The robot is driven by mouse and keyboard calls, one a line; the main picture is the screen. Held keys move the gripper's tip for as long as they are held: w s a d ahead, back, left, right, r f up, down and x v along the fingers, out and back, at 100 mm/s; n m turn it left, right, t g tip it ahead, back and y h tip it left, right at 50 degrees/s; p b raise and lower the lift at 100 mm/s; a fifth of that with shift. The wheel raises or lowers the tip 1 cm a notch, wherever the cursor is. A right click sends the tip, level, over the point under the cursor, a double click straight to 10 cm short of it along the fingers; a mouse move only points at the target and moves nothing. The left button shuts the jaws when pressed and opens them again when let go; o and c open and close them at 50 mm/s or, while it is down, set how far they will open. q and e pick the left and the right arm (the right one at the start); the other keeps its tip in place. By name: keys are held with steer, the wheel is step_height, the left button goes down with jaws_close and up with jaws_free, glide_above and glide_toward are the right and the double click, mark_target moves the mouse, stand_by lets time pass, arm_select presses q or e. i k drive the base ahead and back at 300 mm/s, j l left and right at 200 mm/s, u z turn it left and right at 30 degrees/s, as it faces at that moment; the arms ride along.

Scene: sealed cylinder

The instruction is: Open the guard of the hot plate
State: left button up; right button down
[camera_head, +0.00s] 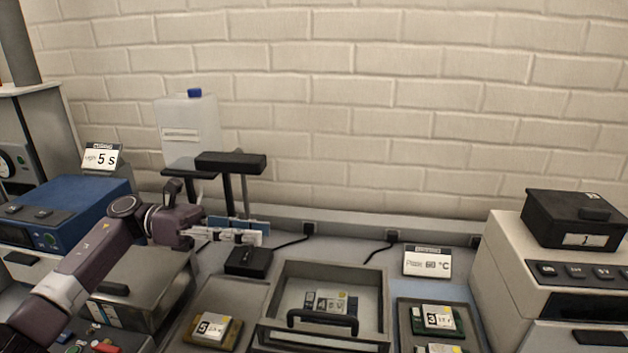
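A grey-framed box (382,300) stands at the front centre, close to a sign (427,262) reading "Plate 60 °C". I take it for the hot plate with its guard. A black handle (322,320) spans its front part, and a labelled item (326,301) shows inside or beneath it. Whether a clear cover lies over it is hard to tell. My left gripper (255,236) comes in from the left and points right, behind and left of the box, apart from the handle. Its fingers blend with blue-and-white pieces behind, so its opening is unclear. My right gripper is out of view.
A tray with a part labelled 5 (213,328) lies left of the box, a tray with a green board (437,319) right. A small black block (248,261) sits below my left gripper. A steel box (146,280), jug stand (230,163) and white machine (540,275) flank the area.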

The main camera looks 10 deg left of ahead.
mark_target(320, 270)
steer(key=k, duration=1.5)
